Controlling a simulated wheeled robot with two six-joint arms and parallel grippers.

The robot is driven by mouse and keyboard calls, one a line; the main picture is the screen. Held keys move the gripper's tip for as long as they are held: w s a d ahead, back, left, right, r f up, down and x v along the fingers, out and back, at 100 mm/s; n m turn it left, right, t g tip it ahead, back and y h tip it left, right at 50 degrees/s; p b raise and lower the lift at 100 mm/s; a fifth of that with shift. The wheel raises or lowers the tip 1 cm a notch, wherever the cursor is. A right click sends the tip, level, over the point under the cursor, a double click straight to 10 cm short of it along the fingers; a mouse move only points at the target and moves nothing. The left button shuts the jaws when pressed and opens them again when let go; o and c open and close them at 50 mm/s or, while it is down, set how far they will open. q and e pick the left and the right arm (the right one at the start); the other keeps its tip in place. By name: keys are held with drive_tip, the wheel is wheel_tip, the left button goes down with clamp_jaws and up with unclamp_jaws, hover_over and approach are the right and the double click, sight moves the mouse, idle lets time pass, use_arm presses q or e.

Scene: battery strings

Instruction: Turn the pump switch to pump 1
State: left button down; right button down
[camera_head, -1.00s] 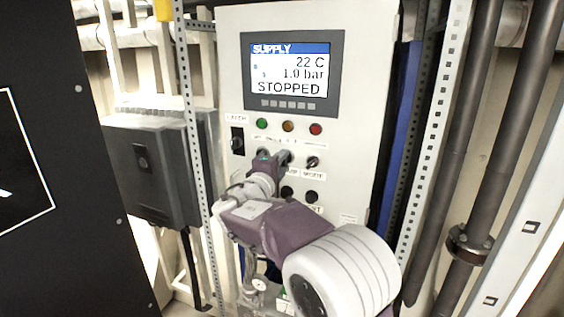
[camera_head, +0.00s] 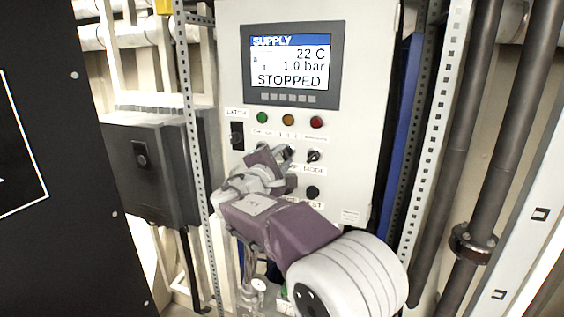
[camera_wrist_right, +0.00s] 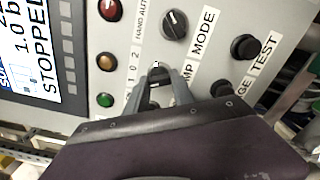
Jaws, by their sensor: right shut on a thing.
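The pump switch (camera_wrist_right: 156,73) is a dark rotary knob on the pale control panel (camera_head: 350,140), below the numbers 1 0 2 in the panel's own upright sense. My right gripper (camera_wrist_right: 157,84) is shut on it, one finger on each side. In the head view my right gripper (camera_head: 281,158) covers most of the knob, so its exact pointing is hard to read. The display (camera_head: 290,66) reads SUPPLY, 22 C, 1.0 bar and STOPPED. My left gripper is not in view.
The mode switch (camera_head: 313,156) sits close on the right of the pump switch. A black button (camera_head: 313,192) is below it. Green, amber and red lamps (camera_head: 289,120) run above. A latch switch (camera_head: 237,136) is at the left. A perforated post (camera_head: 193,130) stands beside the panel.

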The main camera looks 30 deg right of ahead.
drive_tip(key=shift+n, duration=1.9)
drive_tip(key=c, duration=1.1)
unclamp_jaws()
drive_tip(key=shift+b, duration=0.3)
drive_tip(key=shift+s+a+f+b, duration=0.15)
drive_tip(key=shift+s+a+b, duration=0.1)
drive_tip(key=shift+a+b, duration=0.1)
drive_tip(key=b+v, duration=0.4)
drive_tip(key=v, duration=0.4)
drive_tip(key=shift+s+a, duration=0.1)
drive_tip(key=shift+s, duration=0.05)
